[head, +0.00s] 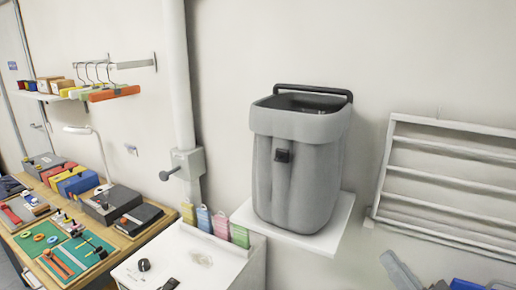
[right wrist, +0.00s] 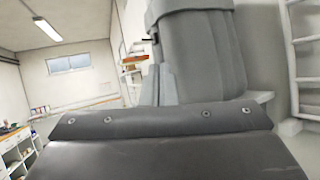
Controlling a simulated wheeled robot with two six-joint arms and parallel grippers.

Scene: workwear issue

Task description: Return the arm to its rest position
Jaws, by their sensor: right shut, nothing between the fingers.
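My right gripper (head: 398,268) shows at the bottom right of the head view, partly cut off by the frame's edge. In the right wrist view its fingers (right wrist: 159,85) stand together, shut and empty, in front of the grey bin. The bin (head: 300,165) stands upright on a white wall shelf, and the gripper is apart from it, lower and to the right in the head view. It fills the upper middle of the right wrist view (right wrist: 205,60). My left gripper is not in view.
The white shelf (head: 345,215) juts from the wall under the bin. A white slatted rack (head: 440,170) is on the wall at right. A white cabinet (head: 185,255) and a wooden bench (head: 165,222) with coloured boxes and trays stand at left. Hangers hang from a rail (head: 135,64).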

